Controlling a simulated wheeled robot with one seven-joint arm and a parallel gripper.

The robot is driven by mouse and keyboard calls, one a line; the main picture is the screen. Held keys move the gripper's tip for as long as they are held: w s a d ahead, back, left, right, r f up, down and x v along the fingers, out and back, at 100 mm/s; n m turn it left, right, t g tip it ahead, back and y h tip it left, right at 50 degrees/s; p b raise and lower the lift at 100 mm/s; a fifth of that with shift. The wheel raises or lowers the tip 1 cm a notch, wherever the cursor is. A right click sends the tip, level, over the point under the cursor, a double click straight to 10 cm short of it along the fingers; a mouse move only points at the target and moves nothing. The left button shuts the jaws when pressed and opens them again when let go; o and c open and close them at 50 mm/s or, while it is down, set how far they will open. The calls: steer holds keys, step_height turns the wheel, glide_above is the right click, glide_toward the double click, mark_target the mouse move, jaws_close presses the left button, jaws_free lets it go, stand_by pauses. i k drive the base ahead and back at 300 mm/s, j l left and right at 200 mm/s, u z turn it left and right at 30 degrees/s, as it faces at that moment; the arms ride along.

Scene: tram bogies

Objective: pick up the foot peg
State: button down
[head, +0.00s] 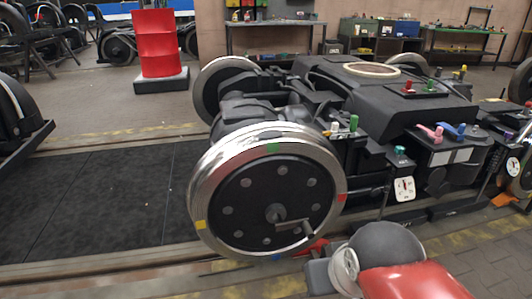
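I cannot say for certain which thing is the foot peg. A short grey metal rod (291,225) sticks out at the hub of the near wheel (250,200), a black disc with a shiny steel rim and small coloured marks. Several small coloured pieces stand on the bogie, among them a pink one (431,133), a blue one (456,131) and a green one (353,123). My red and grey arm shows at the bottom, right of centre, in front of the bogie.
The black bogie frame (380,90) fills the middle and right. A red drum (157,42) stands on a dark base behind left. Workbenches (272,38) line the back wall. Another wheel (18,112) is at the left edge. The dark floor plates (100,195) are clear.

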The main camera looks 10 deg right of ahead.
mark_target(408, 90)
steer(key=z, duration=0.45)
steer(key=i+l+u, duration=0.15)
steer(key=l+u, duration=0.15)
steer(key=l, duration=0.6)
steer(key=i+l+u, duration=0.1)
steer(key=l+u, duration=0.25)
steer(key=l, duration=0.6)
steer(key=i+l+z, duration=0.2)
steer(key=i+l, duration=0.2)
steer(key=l, duration=0.35)
steer(key=i+l+z, duration=0.15)
steer(key=i+l, duration=0.3)
steer(key=l, duration=0.2)
steer(key=i+l+z, duration=0.2)
steer(key=i+l, duration=0.25)
steer(key=l, duration=0.15)
steer(key=i, duration=0.5)
